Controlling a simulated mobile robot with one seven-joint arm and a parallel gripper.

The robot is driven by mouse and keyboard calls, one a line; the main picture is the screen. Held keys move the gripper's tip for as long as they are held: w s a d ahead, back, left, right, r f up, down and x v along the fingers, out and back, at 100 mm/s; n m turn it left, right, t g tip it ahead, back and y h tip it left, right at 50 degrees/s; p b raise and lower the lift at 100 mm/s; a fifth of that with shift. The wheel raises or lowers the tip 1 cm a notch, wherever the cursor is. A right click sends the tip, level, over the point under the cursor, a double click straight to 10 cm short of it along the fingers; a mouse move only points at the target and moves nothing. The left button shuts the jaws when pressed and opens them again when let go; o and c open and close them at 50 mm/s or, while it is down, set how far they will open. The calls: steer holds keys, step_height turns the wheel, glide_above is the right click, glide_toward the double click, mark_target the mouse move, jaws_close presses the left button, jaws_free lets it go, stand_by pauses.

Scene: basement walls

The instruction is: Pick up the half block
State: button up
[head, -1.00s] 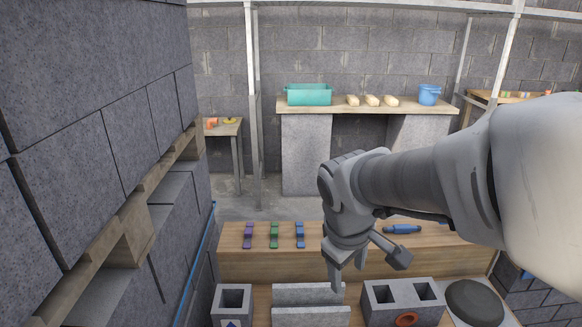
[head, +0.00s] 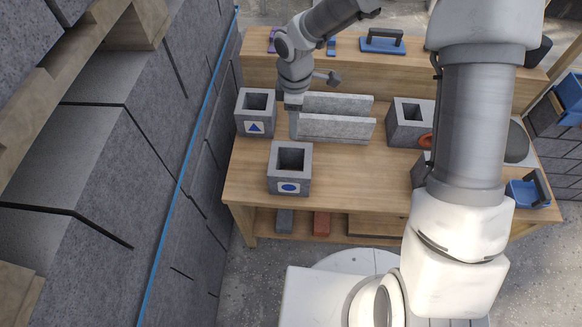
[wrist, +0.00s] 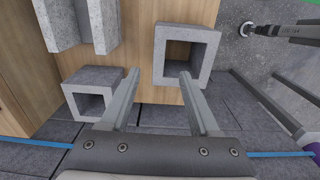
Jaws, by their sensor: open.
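One half block with a blue triangle label (head: 255,104) is at the back left; the other half block with a blue oval label (head: 290,180) is nearer the front. In the wrist view the oval-labelled block (wrist: 212,58) is at upper centre right and the triangle-labelled block (wrist: 92,76) at left. My gripper (head: 313,105) is open and empty, beside the upright slabs. In the wrist view my gripper (wrist: 158,74) has its right fingertip overlapping the oval block's lower edge; contact cannot be told.
Two upright grey slabs (head: 335,128) stand right of the triangle block. A block wall with a blue line (head: 165,248) borders the left.

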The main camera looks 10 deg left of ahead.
mark_target(292, 159)
steer(key=shift+a+f, duration=0.15)
steer(key=shift+f, duration=0.4)
step_height(292, 159, down, 12)
steer(key=b, duration=0.4)
steer(key=shift+r, duration=0.1)
step_height(292, 159, down, 5)
steer(key=b, duration=0.2)
steer(key=shift+a+b, duration=0.15)
steer(key=shift+b, duration=0.15)
steer(key=shift+w, duration=0.1)
jaws_close()
stand_by(0.3)
